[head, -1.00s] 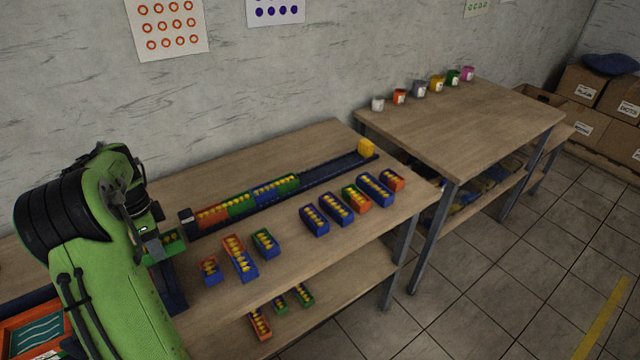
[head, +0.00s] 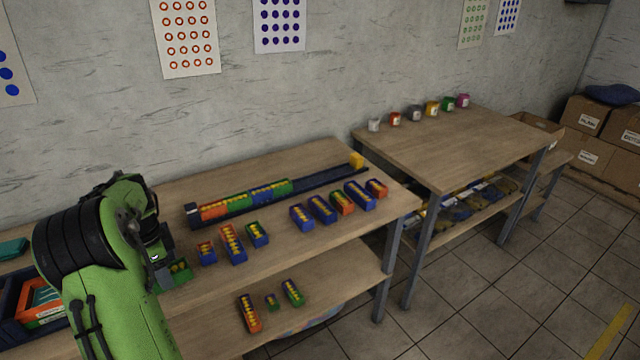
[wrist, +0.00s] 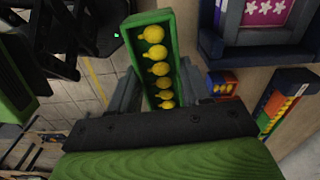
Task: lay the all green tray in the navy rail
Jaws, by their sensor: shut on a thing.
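The all green tray (wrist: 134,48), holding a row of yellow balloon-like pieces, is between the fingers of my gripper (wrist: 158,85) in the wrist view. My gripper is shut on it. In the head view the green tray (head: 182,275) shows partly beside my arm, near the table's front left; my arm hides the rest. The navy rail (head: 318,181) lies along the back of the table, behind and to the right of my gripper. Trays with red, green and blue sides fill its left part. Its right part is bare up to a yellow block (head: 356,160).
Several loose trays stand in front of the rail, including a blue one (head: 302,216) and a small green-and-blue one (head: 257,234). More trays lie on the lower shelf (head: 340,290). A second table (head: 450,150) with small cups stands at the right.

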